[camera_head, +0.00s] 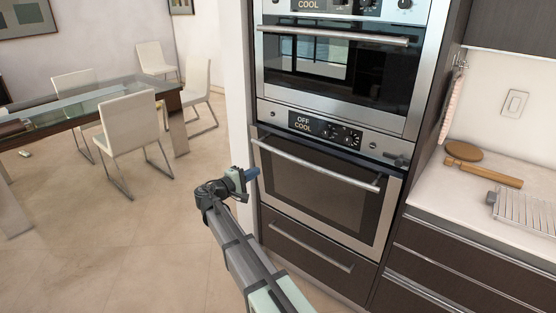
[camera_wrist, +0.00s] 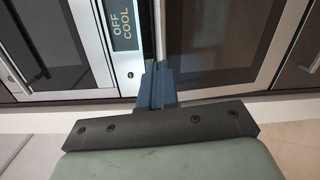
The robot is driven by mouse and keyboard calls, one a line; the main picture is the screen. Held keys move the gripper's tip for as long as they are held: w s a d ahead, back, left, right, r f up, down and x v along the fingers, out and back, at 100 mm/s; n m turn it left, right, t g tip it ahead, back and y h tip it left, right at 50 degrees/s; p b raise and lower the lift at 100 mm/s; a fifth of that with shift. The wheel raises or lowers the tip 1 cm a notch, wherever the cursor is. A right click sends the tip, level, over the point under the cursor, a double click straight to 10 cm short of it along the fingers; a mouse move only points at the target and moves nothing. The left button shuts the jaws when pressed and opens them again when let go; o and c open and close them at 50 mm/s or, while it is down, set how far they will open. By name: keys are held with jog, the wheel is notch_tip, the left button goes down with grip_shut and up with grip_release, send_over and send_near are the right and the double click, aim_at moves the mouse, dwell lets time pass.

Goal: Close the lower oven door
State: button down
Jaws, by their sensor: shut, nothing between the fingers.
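The lower oven door (camera_head: 318,192) has a steel frame, dark glass and a long bar handle (camera_head: 312,165). It stands nearly upright, with a narrow dark gap along its top edge below the control panel (camera_head: 325,130). I cannot tell exactly how far it is ajar. My gripper (camera_head: 251,174) is at the door's left side in the head view, with its blue fingers shut and empty. In the wrist view the shut fingers (camera_wrist: 157,85) point at the bar handle (camera_wrist: 160,30), close to the door's top edge; contact is not clear.
The upper oven (camera_head: 338,65) is shut above. A drawer (camera_head: 310,245) lies below the lower door. The counter (camera_head: 450,205) at right holds a wooden brush (camera_head: 463,152) and a rack (camera_head: 525,215). Open floor (camera_head: 130,240) lies left, with a glass table (camera_head: 90,95) and chairs.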

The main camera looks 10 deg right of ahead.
jog(key=m, duration=0.1)
send_near(283, 155)
jog(key=x, duration=0.6)
jog(key=shift+w+d, duration=0.15)
jog(key=shift+d, duration=0.2)
dwell(0.4)
